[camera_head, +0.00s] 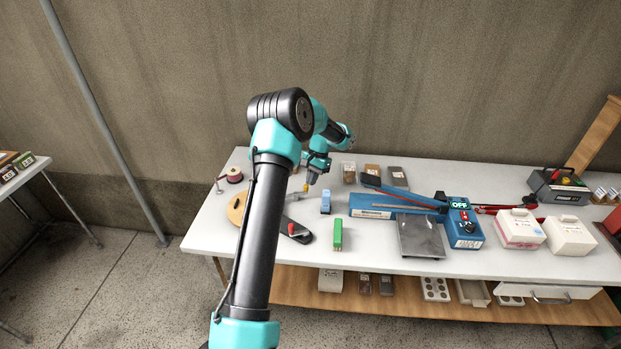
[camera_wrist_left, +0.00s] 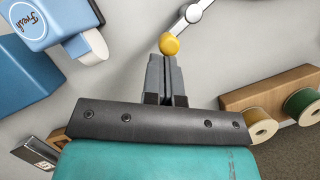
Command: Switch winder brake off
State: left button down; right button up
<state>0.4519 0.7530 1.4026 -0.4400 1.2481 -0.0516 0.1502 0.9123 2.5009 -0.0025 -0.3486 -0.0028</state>
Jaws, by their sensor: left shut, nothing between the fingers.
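A yellow ball knob (camera_wrist_left: 169,44) sits on the end of a grey lever (camera_wrist_left: 190,18) in the left wrist view. The knob also shows small in the head view (camera_head: 306,187), on the left part of the table. My left gripper (camera_wrist_left: 167,62) is shut and empty, its fingertips right at the knob; I cannot tell whether they touch it. In the head view my left gripper (camera_head: 312,179) points down just above the knob. My arm hides part of the winder area, and I cannot read the brake's setting. My right gripper is not in view.
A blue sealer (camera_head: 370,206) lies to the right. Ribbon spools (camera_wrist_left: 262,124) on a wooden rack are at right in the left wrist view.

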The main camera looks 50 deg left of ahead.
pick_arm(q)
jog(key=shift+s+d+m+y, duration=0.2)
jog(key=shift+d+m+y, duration=0.3)
jog(key=shift+m, duration=0.6)
jog(key=shift+s+d+m+y, duration=0.45)
jog(key=shift+d+m, duration=0.25)
jog(key=shift+m, duration=0.6)
dwell(5.6)
